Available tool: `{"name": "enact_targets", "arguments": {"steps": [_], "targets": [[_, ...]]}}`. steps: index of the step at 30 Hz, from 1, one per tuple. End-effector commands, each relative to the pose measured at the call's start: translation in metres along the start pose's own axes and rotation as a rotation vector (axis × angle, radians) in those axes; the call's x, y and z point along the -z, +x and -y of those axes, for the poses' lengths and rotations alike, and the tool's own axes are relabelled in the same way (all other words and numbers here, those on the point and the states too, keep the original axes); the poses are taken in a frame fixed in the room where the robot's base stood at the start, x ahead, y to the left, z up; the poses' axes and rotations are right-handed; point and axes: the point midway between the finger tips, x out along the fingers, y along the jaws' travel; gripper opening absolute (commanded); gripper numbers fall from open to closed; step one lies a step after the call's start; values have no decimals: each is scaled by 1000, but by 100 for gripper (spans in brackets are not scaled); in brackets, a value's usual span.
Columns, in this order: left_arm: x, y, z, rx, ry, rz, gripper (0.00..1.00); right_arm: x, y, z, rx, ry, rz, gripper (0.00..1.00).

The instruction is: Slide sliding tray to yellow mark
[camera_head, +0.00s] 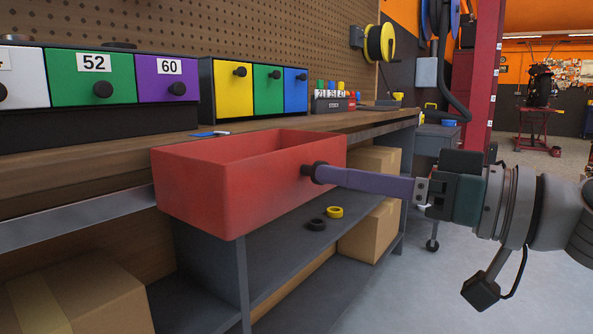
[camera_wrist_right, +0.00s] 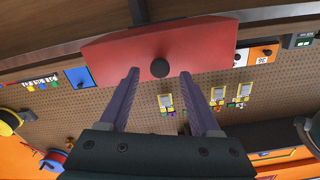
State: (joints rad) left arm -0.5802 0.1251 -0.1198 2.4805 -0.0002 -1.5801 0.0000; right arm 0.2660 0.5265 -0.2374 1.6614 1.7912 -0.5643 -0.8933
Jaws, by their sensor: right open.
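The red sliding tray (camera_head: 215,195) is an open box at the front edge of the workbench, jutting out past it. A round black knob (camera_head: 308,171) sits on its front face. My right gripper (camera_head: 322,173) reaches in from the right, its purple fingertips at the knob. In the right wrist view, the knob (camera_wrist_right: 160,68) on the tray face (camera_wrist_right: 205,45) shows between the two spread fingertips (camera_wrist_right: 160,73), with a gap on each side. The gripper is open and holds nothing. I cannot make out a yellow mark on the bench or rail. My left gripper is out of view.
Numbered drawers (camera_head: 105,75) and coloured drawers (camera_head: 255,88) stand on the bench top. Below, a shelf (camera_head: 290,250) holds a yellow tape roll (camera_head: 335,211), a black one (camera_head: 316,224) and cardboard boxes (camera_head: 370,230). The floor at the right is mostly clear.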

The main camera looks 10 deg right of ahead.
Motion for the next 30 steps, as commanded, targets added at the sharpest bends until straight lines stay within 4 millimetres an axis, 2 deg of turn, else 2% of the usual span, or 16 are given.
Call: {"name": "enact_targets", "arguments": {"steps": [3, 6, 14, 30], "targets": [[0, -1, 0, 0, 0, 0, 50, 0, 14, 0, 0, 2, -2, 64], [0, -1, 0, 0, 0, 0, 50, 0, 19, 0, 0, 2, -1, 64], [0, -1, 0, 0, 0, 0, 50, -1, 20, 0, 0, 1, 0, 64], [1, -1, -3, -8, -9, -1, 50, -1, 20, 0, 0, 1, 0, 4]]}}
